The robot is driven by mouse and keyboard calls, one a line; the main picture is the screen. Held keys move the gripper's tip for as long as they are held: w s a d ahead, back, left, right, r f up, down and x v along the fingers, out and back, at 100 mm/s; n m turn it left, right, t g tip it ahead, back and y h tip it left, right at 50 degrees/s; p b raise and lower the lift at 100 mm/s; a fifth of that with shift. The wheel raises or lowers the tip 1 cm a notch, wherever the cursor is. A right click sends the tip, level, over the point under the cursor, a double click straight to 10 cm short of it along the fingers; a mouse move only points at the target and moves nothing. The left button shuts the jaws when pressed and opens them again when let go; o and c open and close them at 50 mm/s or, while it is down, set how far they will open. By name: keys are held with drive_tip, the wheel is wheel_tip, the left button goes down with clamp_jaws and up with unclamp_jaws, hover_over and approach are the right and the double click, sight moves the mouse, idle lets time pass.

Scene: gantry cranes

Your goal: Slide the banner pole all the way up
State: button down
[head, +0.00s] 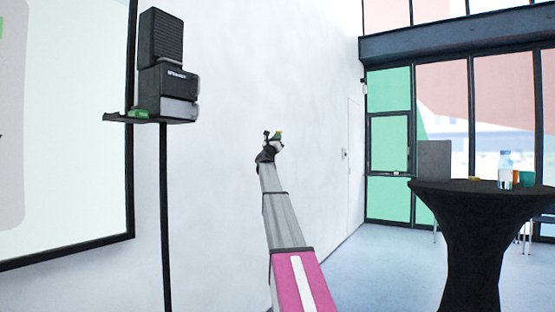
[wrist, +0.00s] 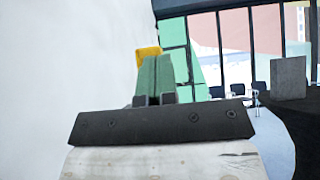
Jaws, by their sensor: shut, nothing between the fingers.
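My gripper (head: 278,137) is at the far end of my outstretched arm in the head view, in front of the white wall. In the wrist view my gripper (wrist: 156,75) shows two green fingers close together above a dark bar, shut with nothing between them. A small yellow piece (wrist: 148,53) shows just behind the fingertips; I cannot tell what it is or whether they touch it. I cannot make out a banner pole for certain. A thin black upright pole (head: 165,220) stands at left in the head view, well apart from my gripper.
The black pole carries a shelf (head: 150,119) with stacked black boxes (head: 165,65). A black-draped round table (head: 475,240) with a bottle (head: 505,170) and cups stands at right. A large framed screen (head: 60,130) is at left. Blue floor (head: 385,260) is clear between wall and table.

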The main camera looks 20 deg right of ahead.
wheel_tip(320, 180, up, 26)
drive_tip(key=shift+f, duration=0.1)
idle(0.4)
